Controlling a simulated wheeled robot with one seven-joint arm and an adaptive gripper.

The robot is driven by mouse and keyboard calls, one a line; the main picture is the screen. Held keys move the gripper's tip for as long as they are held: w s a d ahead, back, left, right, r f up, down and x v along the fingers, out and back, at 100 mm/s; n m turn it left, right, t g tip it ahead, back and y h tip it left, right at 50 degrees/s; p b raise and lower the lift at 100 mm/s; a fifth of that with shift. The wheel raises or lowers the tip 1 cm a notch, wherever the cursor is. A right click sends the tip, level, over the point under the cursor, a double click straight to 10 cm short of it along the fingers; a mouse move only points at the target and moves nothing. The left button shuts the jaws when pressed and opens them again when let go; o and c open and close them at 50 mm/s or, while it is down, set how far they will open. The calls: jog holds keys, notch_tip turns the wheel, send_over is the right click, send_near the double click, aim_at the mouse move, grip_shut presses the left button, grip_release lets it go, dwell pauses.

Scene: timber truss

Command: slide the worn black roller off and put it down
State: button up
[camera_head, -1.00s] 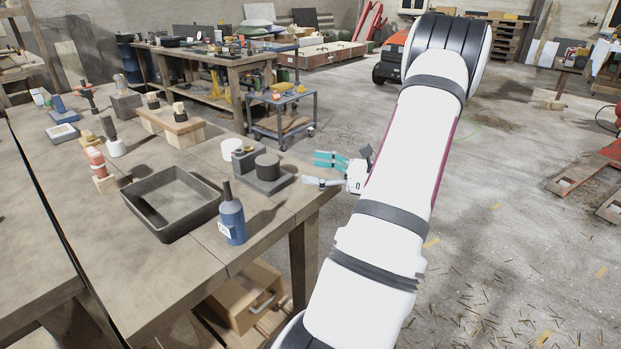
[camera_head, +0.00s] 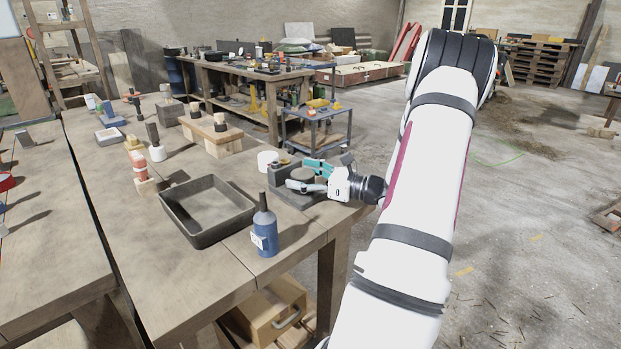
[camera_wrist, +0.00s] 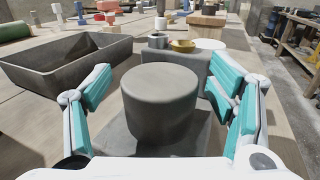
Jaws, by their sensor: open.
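The worn black roller (camera_wrist: 160,100) is a short dark grey cylinder standing upright on a dark block with a raised back (camera_wrist: 187,60). In the head view the roller (camera_head: 302,175) sits near the right edge of the workbench, partly hidden by my gripper. My gripper (camera_wrist: 161,98) is open, with one teal-padded finger on each side of the roller. In the wrist view gaps show between the pads and the roller. In the head view my gripper (camera_head: 310,176) reaches in from the right at the roller's height. Whatever the roller sits on underneath is hidden.
A dark open tray (camera_head: 207,212) lies left of the block, with a blue bottle (camera_head: 264,228) in front. A white cylinder (camera_head: 266,161) stands behind the block. Wooden blocks with dark rollers (camera_head: 212,135) stand farther back. Bare bench top (camera_head: 170,275) lies in front of the tray.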

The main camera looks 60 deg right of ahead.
aim_at(303, 173)
jog(key=shift+c, duration=0.5)
grip_shut()
jog(key=shift+r, duration=0.15)
jog(key=shift+r+p, duration=2.4)
jog(key=shift+r, duration=0.5)
